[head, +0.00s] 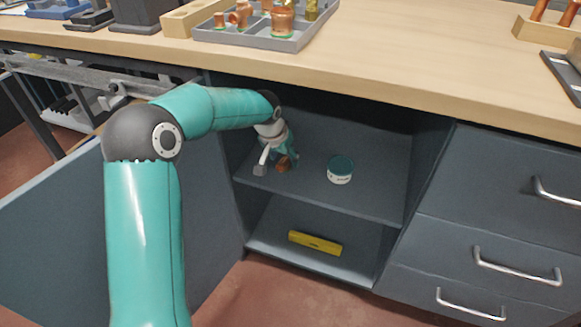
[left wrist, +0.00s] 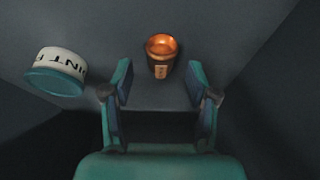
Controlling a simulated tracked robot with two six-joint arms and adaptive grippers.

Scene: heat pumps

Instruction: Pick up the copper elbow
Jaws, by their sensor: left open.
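The copper elbow (left wrist: 161,68) stands on the cabinet's upper shelf, its round open end facing the camera in the left wrist view. In the head view it is a small orange-brown patch (head: 283,163), partly covered by my gripper. My left gripper (head: 277,154) reaches into the open cabinet. In the left wrist view its two fingers (left wrist: 158,78) are spread wide, with the elbow just beyond and between the tips, roughly centred. I see no finger contact. My right gripper is not in view.
A white and teal tin (head: 340,170) stands right of the gripper on the upper shelf (head: 378,203). A yellow level (head: 315,243) lies on the lower shelf. The worktop (head: 400,60) overhangs the opening, with a grey tray (head: 240,38) of copper fittings on it. The cabinet door (head: 60,240) is open.

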